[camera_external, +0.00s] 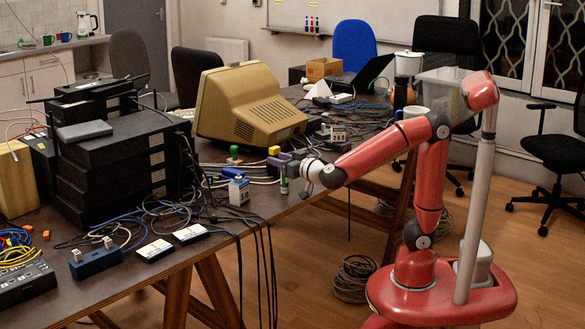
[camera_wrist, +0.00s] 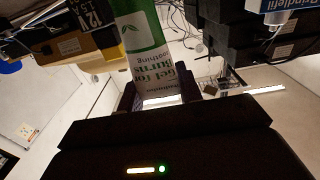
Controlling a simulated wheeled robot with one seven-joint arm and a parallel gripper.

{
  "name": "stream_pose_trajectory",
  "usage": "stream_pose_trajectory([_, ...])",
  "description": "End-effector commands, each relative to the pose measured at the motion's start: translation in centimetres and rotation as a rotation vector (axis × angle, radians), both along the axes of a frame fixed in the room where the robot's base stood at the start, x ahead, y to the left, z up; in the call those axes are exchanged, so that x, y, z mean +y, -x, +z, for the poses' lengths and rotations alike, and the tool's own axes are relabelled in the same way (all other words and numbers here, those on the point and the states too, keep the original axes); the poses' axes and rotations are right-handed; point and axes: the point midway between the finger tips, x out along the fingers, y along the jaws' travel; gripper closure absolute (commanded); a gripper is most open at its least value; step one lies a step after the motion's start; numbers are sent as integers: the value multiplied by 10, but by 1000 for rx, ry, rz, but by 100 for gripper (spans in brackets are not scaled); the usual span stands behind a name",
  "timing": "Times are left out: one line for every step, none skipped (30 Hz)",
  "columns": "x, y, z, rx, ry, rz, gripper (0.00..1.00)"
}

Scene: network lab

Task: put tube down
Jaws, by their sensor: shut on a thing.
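The tube (camera_wrist: 145,45) is white and green, with "Gel for Burns" printed on it. In the wrist view it reaches from the top edge down between the fingers of my gripper (camera_wrist: 168,97), which is shut on it. In the external view my gripper (camera_external: 299,174) is at the table's near edge, and the small white and green tube (camera_external: 284,181) shows just left of it, roughly upright. I cannot tell whether the tube touches the table (camera_external: 262,207). Its far end is cut off in the wrist view.
A blue and white container (camera_external: 238,191) stands left of the tube. Behind it are a green-topped stamp (camera_external: 234,155), small coloured blocks (camera_external: 274,166) and cables. A beige monitor (camera_external: 248,105) and stacked black devices (camera_external: 115,160) stand farther back and left. Cables hang over the front edge.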

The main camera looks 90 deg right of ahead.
Motion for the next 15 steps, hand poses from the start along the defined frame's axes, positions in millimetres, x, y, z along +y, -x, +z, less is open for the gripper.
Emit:
stream_pose_trajectory([0,0,1,0,0,0,98])
stream_pose_trajectory([0,0,1,0,0,0,98])
stream_pose_trajectory([0,0,0,0,0,0,98])
stream_pose_trajectory([0,0,0,0,0,0,98])
stream_pose_trajectory([0,0,-1,0,0,0,98])
stream_pose_trajectory([0,0,-2,0,0,0,98])
stream_pose_trajectory([0,0,-3,1,0,0,98])
stream_pose_trajectory([0,0,-4,1,0,0,98])
stream_pose_trajectory([0,0,-3,0,0,0,60])
stream_pose_trajectory([0,0,-3,1,-1,0,56])
stream_pose_trajectory([0,0,-3,1,-1,0,52])
stream_pose_trajectory([0,0,-3,1,-1,0,47])
stream_pose_trajectory([0,0,-3,1,-1,0,43])
stream_pose_trajectory([0,0,-3,1,-1,0,43])
stream_pose_trajectory([0,0,-3,1,-1,0,43])
